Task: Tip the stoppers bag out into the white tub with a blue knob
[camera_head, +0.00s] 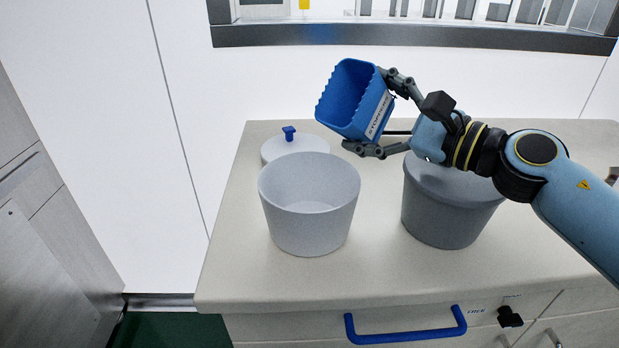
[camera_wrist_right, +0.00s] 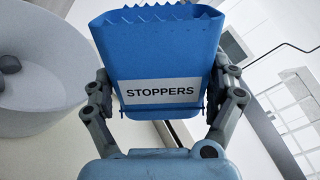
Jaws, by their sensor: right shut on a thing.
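The blue stoppers bag (camera_head: 357,99) has a jagged open rim and a white label reading STOPPERS. My right gripper (camera_head: 372,110) is shut on it, fingers on opposite sides; the wrist view shows this grip on the bag (camera_wrist_right: 160,55). The bag is held tilted, mouth toward the upper left, above and right of the open white tub (camera_head: 309,228). No stoppers show in the visible part of the bag; its bottom is hidden. The tub's visible inside looks empty. A white lid with a blue knob (camera_head: 290,134) lies behind the tub. My left gripper is out of view.
A grey lidded tub (camera_head: 445,215) stands right of the white tub, partly below my right arm. The pale counter (camera_head: 235,270) is clear at the front and left. A blue drawer handle (camera_head: 405,335) sticks out below. A wall and window frame stand behind.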

